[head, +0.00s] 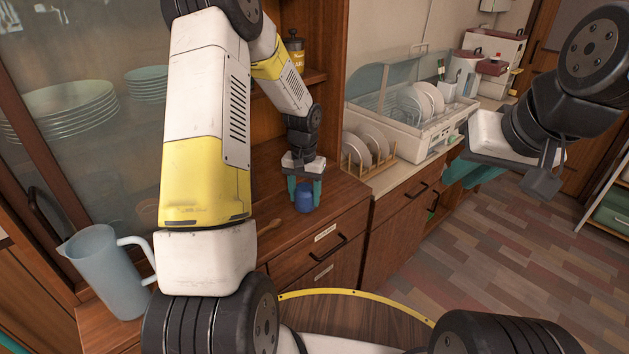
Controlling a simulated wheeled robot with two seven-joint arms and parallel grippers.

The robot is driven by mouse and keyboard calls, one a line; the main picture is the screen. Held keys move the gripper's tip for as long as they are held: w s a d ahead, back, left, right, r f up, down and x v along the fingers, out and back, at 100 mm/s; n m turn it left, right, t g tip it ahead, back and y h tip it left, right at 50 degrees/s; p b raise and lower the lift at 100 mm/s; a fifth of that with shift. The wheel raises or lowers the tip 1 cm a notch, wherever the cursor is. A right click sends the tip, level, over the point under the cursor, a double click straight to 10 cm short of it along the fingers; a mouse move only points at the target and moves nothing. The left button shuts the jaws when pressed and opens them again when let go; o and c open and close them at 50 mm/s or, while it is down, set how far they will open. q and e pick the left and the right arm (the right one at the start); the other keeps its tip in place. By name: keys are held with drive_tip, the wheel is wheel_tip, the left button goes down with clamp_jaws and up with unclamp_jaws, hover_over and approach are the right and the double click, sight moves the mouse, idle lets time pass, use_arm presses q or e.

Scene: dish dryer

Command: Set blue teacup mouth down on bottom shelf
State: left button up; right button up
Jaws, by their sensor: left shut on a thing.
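The blue teacup (304,201) is between the teal fingers of my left gripper (305,190), at the front of the wooden cabinet's counter (335,196). My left gripper points down and is shut on the cup. The cup is too small to tell which way its mouth faces, or whether it touches the wood. An upper shelf (312,76) of the cabinet is partly hidden by my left arm. My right gripper (478,172) is at the right, away from the cup, with its teal fingers partly hidden behind its own body; its opening cannot be made out.
A pale blue pitcher (100,268) stands at the lower left. Plates (72,108) are stacked behind glass. A wooden rack with plates (366,150) and a white dish dryer (410,128) stand to the right. A dark canister (294,52) stands on the upper shelf. A wooden spoon (268,227) lies left of the cup.

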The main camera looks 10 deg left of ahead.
sight(305, 187)
use_arm(q)
drive_tip(key=shift+f, duration=0.35)
drive_tip(key=o, duration=1.6)
wheel_tip(305, 187, up, 8)
drive_tip(key=shift+f, duration=0.1)
